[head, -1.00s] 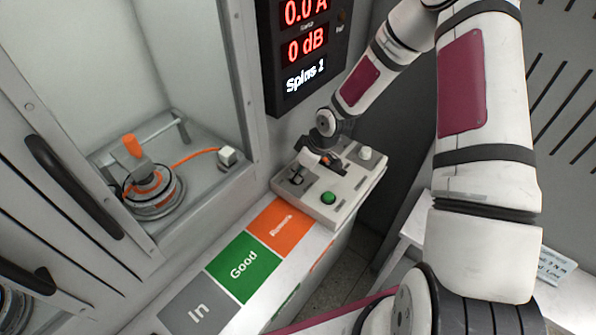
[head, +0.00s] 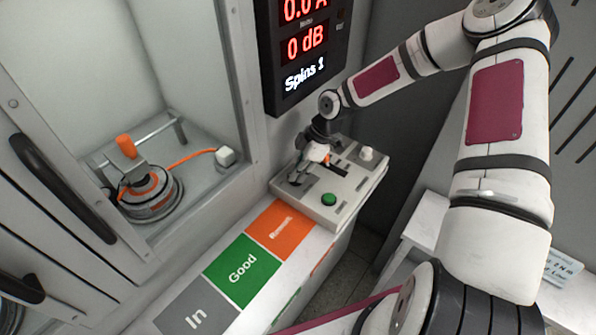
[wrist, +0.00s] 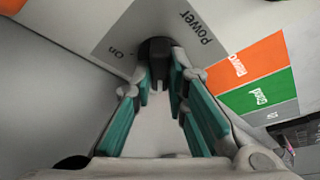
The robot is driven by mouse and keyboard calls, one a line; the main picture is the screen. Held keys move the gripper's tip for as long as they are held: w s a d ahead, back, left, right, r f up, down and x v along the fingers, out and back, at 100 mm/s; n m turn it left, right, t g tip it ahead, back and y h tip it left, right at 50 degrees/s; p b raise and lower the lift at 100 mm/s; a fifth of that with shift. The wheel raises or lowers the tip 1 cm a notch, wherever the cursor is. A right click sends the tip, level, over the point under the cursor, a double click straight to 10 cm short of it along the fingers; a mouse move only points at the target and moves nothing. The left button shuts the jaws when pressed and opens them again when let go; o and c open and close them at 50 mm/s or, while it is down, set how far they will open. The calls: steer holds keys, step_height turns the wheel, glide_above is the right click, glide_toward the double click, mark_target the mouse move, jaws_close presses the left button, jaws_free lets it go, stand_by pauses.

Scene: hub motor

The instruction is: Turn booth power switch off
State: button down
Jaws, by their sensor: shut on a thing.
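The black power switch (wrist: 157,47) shows in the wrist view, on a grey plate (wrist: 188,35) lettered "Power" and "On". My gripper (wrist: 160,72) has its teal-padded fingers closed on either side of the switch, gripping it at the tips. In the head view my gripper (head: 301,172) is at the left part of the light grey control box (head: 342,209) and hides most of the switch. The switch's exact setting is hard to tell.
The box also bears a green button (head: 329,199) and a white knob (head: 366,153). A display (head: 305,50) hangs above it. Orange, green (head: 243,268) and grey labelled areas lie in front. A booth at left holds a motor (head: 150,190) with an orange cable.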

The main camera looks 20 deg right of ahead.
steer(key=shift+f, duration=0.1)
steer(key=c, duration=1.6)
jaws_free()
steer(key=v, duration=1.2)
steer(key=shift+s, duration=0.1)
